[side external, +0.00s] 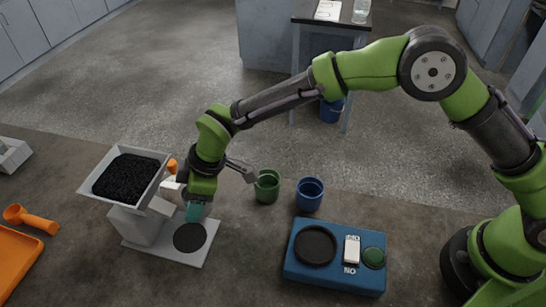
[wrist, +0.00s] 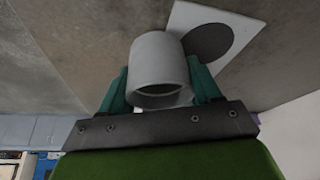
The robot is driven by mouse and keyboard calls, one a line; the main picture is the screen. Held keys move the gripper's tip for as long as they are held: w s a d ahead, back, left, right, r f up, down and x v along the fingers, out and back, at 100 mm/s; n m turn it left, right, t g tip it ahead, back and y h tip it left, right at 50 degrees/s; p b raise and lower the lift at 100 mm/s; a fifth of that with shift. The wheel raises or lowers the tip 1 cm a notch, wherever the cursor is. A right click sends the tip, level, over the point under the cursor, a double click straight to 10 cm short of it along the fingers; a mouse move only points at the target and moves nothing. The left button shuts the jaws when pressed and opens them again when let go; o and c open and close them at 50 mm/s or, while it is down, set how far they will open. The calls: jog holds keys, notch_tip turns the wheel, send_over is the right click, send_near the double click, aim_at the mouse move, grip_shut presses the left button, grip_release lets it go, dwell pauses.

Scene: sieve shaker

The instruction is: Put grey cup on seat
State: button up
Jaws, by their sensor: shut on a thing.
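The grey cup (wrist: 158,62) is held between the two teal fingers of my gripper (wrist: 163,84), one on each side of its wall. Its open end faces the lower edge of the wrist view. In the side view my gripper (side external: 195,211) is low over the back of the shaker's base plate, and I cannot clearly make out the cup there. The seat, a dark round disc (side external: 189,237) on the light grey base plate (side external: 202,255), is bare. The disc (wrist: 212,42) also shows beyond the cup in the wrist view. The cup is not over the disc's visible part.
A hopper (side external: 127,175) full of black grains stands left of my gripper. A green cup (side external: 267,187), a blue cup (side external: 310,194) and a blue scale-like box (side external: 335,257) are to the right. An orange scoop (side external: 30,219) and orange tray (side external: 15,262) lie far left.

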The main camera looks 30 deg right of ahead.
jog(key=shift+s+a, duration=1.2)
jog(key=shift+a, duration=0.05)
jog(key=shift+s+a+f, duration=0.25)
jog(key=shift+s+a, duration=0.25)
jog(key=shift+s, duration=0.05)
jog(key=shift+s+a+f, duration=0.25)
jog(key=shift+s+a, duration=0.25)
jog(key=shift+f, duration=0.25)
